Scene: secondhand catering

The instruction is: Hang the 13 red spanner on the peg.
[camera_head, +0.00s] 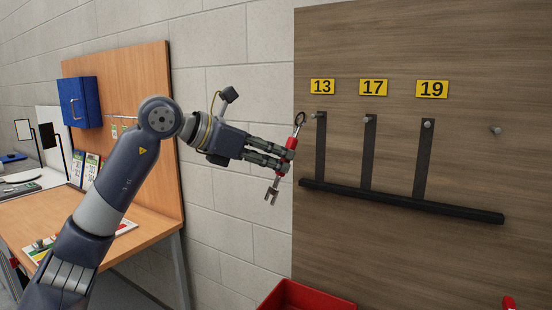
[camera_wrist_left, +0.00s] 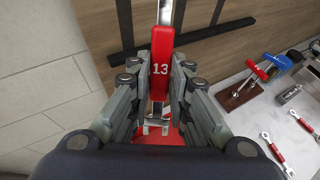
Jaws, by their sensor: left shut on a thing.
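The red spanner marked 13 (camera_head: 291,143) is held upright and slightly tilted, its ring end up and its open jaw hanging down. My left gripper (camera_head: 284,154) is shut on its red grip, just left of the wooden board's (camera_head: 460,150) pegs. In the left wrist view the number 13 faces the camera on the red grip (camera_wrist_left: 161,48), between the fingers (camera_wrist_left: 160,80). The peg (camera_head: 319,115) under the yellow 13 label (camera_head: 322,87) is bare, close to the right of the ring. Whether ring and peg are at the same depth, I cannot tell. My right gripper is out of view.
Bare pegs sit under labels 17 (camera_head: 373,88) and 19 (camera_head: 432,89), above a dark rail (camera_head: 400,201). A red crate (camera_head: 310,296) is below. The left wrist view shows a pale bench (camera_wrist_left: 245,125) with red spanners (camera_wrist_left: 273,150). A wooden desk (camera_head: 60,215) stands left.

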